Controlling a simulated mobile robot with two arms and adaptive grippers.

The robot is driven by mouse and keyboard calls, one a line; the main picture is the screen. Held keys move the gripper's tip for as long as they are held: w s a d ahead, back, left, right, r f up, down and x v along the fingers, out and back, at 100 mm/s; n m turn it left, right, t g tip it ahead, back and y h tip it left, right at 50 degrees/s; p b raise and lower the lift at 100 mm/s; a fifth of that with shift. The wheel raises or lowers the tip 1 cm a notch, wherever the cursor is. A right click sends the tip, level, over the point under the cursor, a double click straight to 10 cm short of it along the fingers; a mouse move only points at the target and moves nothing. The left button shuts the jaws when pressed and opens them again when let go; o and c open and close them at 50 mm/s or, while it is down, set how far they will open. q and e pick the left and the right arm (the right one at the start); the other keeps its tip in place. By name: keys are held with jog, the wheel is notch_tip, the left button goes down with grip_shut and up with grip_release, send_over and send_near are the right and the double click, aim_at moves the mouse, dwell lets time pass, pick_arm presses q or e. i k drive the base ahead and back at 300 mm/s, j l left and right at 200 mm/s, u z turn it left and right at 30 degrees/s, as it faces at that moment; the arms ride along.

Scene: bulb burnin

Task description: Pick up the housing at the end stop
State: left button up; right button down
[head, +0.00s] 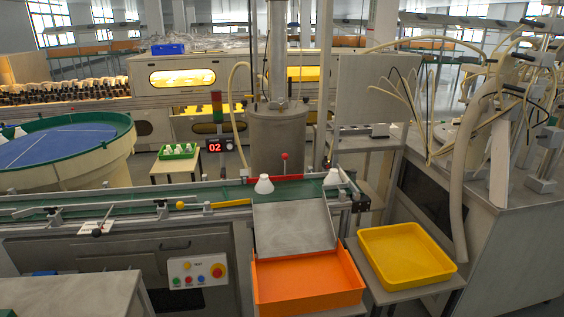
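A white cone-shaped housing (334,177) sits at the right end of the green conveyor belt (210,196), beside the metal end bracket. I cannot tell whether it touches the bracket. A second white housing (264,184) stands upright on the belt further left, near a red bar and a red-knobbed lever. Neither of my grippers shows in the head view.
A sloped metal plate (295,226) leads from the belt's front edge to an orange bin (308,281). A yellow tray (405,254) stands to its right. A green tray of white parts (179,151) is behind the belt. Hoses (456,170) hang at right.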

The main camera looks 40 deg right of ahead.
aim_at(333, 177)
jog(key=z, duration=1.1)
